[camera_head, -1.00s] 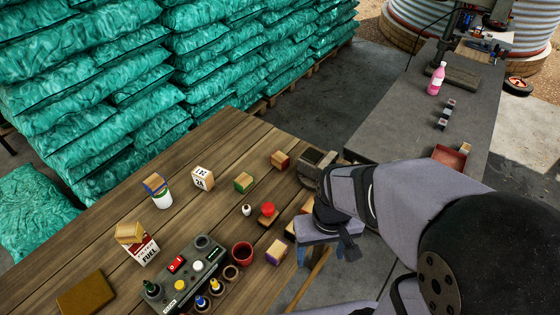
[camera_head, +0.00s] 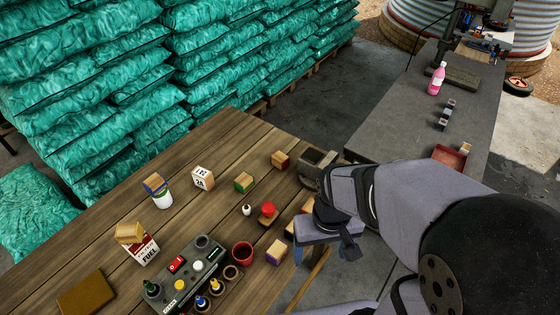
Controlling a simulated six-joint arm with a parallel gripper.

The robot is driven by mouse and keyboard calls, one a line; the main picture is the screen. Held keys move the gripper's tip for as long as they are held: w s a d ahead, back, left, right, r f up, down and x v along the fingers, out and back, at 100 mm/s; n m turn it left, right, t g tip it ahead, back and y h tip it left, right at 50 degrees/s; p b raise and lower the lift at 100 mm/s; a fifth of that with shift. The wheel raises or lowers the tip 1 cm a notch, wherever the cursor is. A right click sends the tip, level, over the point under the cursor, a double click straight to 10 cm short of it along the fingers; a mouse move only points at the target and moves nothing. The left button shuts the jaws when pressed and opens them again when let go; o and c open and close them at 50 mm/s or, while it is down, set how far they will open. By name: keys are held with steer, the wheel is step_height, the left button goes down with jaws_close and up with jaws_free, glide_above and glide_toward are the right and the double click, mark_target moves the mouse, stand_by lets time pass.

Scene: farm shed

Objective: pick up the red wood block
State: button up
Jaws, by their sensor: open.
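A wood block with a dark red face (camera_head: 281,160) sits on the plank table (camera_head: 222,135), near its far right edge. My gripper (camera_head: 309,168) is just right of this block, over the table's right edge, and looks apart from it. My gripper is open, with nothing visible in it; its fingertips are small and partly hidden by its own body.
Left of the block are a green-faced block (camera_head: 244,182) and a numbered cube (camera_head: 203,178). Nearer stand a block with a red top piece (camera_head: 268,213), a small white object (camera_head: 246,210), a red cup (camera_head: 242,253) and a purple-striped block (camera_head: 276,252). A control box (camera_head: 188,270) is in front.

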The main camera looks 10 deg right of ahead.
step_height(320, 180, up, 5)
steer(key=w+a+r+n+t+y+b, duration=0.15)
steer(key=w+a+t+b, duration=0.3)
steer(key=w, duration=0.65)
steer(key=w+a+t+y+b, duration=0.25)
steer(key=w+a, duration=0.35)
steer(key=w, duration=0.6)
step_height(320, 180, up, 3)
steer(key=m+t+h+b, duration=0.6)
steer(key=t+h+b, duration=0.15)
steer(key=b, duration=0.35)
glide_above(279, 158)
steer(key=s+a, duration=0.4)
steer(key=f+g+h+b, duration=0.1)
steer(key=f, duration=0.6)
steer(key=d+f+m+h+b, duration=0.1)
steer(key=f, duration=0.7)
steer(key=s+f+g+h, duration=0.1)
steer(key=f, duration=0.6)
steer(key=shift+d+f+g+b, duration=0.2)
steer(key=shift+f+g+b, duration=0.15)
steer(key=shift+f+b, duration=0.05)
steer(key=shift+f+p+x, duration=0.2)
steer(key=shift+p+x, duration=0.7)
steer(key=shift+x, duration=2.75)
